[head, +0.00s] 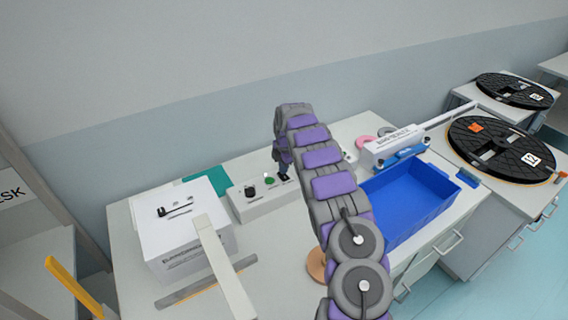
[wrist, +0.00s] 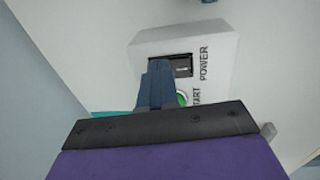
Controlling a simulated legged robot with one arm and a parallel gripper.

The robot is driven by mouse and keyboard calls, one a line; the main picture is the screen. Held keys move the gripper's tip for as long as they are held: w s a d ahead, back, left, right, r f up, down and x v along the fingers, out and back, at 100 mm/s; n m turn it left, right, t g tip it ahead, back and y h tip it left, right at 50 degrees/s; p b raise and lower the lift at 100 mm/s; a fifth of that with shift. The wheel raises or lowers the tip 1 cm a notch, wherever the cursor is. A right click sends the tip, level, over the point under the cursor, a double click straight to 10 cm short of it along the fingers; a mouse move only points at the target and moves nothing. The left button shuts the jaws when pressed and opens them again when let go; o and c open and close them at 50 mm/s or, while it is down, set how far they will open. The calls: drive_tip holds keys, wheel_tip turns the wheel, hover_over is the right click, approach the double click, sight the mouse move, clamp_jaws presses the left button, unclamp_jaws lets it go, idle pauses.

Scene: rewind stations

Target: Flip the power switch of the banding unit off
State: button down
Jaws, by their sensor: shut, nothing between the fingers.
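In the wrist view the box (wrist: 218,44) shows a black rocker switch (wrist: 183,66) beside the word POWER, and a green button marked START (wrist: 182,99) partly behind the fingers. My gripper (head: 284,173) is shut and empty, low over the right part of the box. In the wrist view its dark fingertips (wrist: 158,66) are beside the switch; I cannot tell whether they touch it.
A white box (head: 185,241) with a slotted top stands to the left. A blue bin (head: 412,203) lies to the right, in front of a white labelled unit (head: 393,146). Large black reels (head: 499,148) stand further right. A yellow bar (head: 72,285) is at front left.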

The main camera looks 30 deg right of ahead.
drive_tip(key=shift+f, duration=0.2)
idle(0.4)
drive_tip(key=shift+s+p, duration=0.2)
drive_tip(key=shift+p, duration=0.15)
drive_tip(key=shift+s+a+r, duration=0.1)
drive_tip(key=shift+s, duration=0.5)
drive_tip(key=shift+w+r, duration=0.1)
drive_tip(key=shift+r, duration=0.05)
